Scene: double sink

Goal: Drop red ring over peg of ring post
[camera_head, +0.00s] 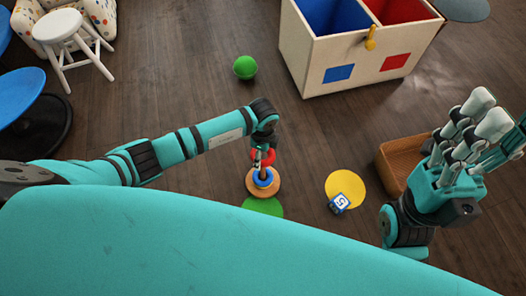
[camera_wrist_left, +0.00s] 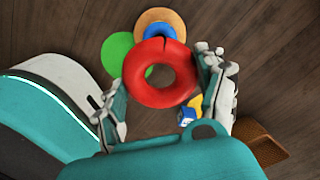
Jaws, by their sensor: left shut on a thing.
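The red ring (camera_head: 269,156) is held in my left gripper (camera_head: 263,153), above the ring post. In the left wrist view the red ring (camera_wrist_left: 160,97) sits between the two fingers of my left gripper (camera_wrist_left: 165,80). The ring post has a round wooden base (camera_head: 250,186) with a blue ring (camera_head: 264,183) on it. In the left wrist view the base (camera_wrist_left: 147,17) shows behind the ring's upper edge, and the red ring's hole is offset from the blue ring (camera_wrist_left: 160,32). The peg is largely hidden. My right gripper (camera_head: 487,125) is open and empty at the right.
A green disc (camera_head: 266,208) and a yellow disc (camera_head: 345,184) lie on the floor near the post, with a blue-and-white block (camera_head: 339,203) by the yellow one. A brown basket (camera_head: 396,165) stands at right. A green ball (camera_head: 245,67) and a two-bin box (camera_head: 330,45) are farther back.

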